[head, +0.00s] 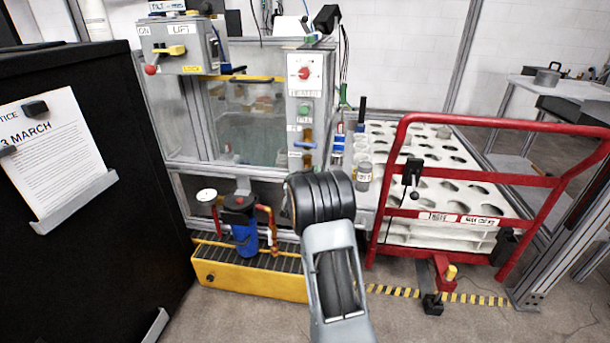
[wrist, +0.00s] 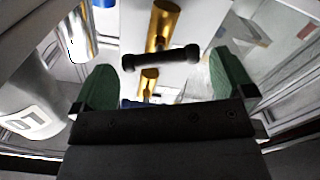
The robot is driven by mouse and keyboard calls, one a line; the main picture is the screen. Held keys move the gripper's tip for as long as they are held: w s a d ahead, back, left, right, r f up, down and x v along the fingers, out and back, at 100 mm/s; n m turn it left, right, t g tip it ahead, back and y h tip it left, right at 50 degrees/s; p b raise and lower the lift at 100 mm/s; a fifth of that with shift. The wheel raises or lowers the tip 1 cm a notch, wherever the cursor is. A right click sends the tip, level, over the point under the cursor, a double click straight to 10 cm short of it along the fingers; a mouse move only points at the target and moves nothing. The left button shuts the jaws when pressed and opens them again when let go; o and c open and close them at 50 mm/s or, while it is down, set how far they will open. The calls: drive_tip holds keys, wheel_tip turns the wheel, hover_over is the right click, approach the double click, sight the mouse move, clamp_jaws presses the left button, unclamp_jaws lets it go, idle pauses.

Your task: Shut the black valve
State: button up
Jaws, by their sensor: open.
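The black valve handle (wrist: 160,58) shows in the wrist view as a short bar with knobbed ends. It lies crosswise over a brass pipe (wrist: 163,22) on a pale panel. My gripper (wrist: 166,82) is open, with one green finger on each side of the picture. The handle lies ahead of the gap between the fingers, and nothing is gripped. I cannot tell how far ahead it is. In the head view my arm covers the gripper, and I cannot make out the black handle there.
A blue handle (head: 305,145) sits on the same panel (head: 306,95), below a red knob (head: 305,73). Left are a lift box (head: 180,45) and a blue filter housing (head: 244,238). Right are a bottle rack (head: 430,150) and a red rail (head: 470,120).

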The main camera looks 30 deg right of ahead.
sight(305, 172)
drive_tip(key=shift+x, duration=1.5)
drive_tip(key=c, duration=0.6)
drive_tip(key=shift+o, duration=0.2)
drive_tip(key=shift+f+m+b, duration=0.25)
drive_tip(key=shift+m+b, duration=0.35)
drive_tip(key=shift+b, duration=0.35)
drive_tip(key=shift+m+b, duration=0.6)
drive_tip(key=shift+m, duration=0.1)
drive_tip(key=shift+r+m+b, duration=0.25)
drive_tip(key=shift+m+b, duration=0.3)
drive_tip(key=shift+m, duration=0.65)
drive_tip(key=o, duration=0.6)
drive_tip(key=shift+c, duration=0.2)
